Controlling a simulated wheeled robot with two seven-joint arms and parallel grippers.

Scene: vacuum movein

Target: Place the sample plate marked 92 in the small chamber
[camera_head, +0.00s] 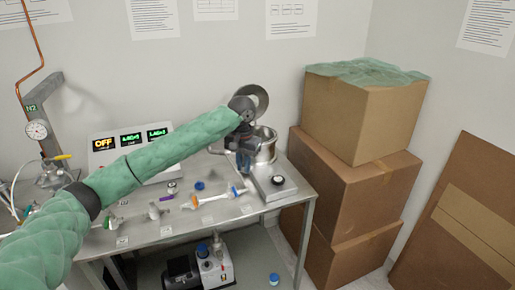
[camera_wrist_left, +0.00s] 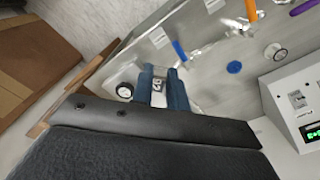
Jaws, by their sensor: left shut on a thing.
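My left gripper (camera_head: 243,162) hangs over the back right of the bench, just left of and in front of a round steel chamber (camera_head: 267,148). The chamber's round lid (camera_head: 259,97) stands open behind my wrist. In the left wrist view, the two blue fingers of my left gripper (camera_wrist_left: 163,92) are shut on a small grey sample plate (camera_wrist_left: 158,88) with dark digits that look like 92. The plate is too small to make out in the head view. The chamber's inside is mostly hidden by my wrist. My right gripper is out of view.
Clamps and fittings, a blue cap (camera_head: 199,186) and a control box (camera_head: 103,150) are on the bench. Stacked cardboard boxes (camera_head: 350,180) stand close to the right. A pump (camera_head: 205,268) sits below.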

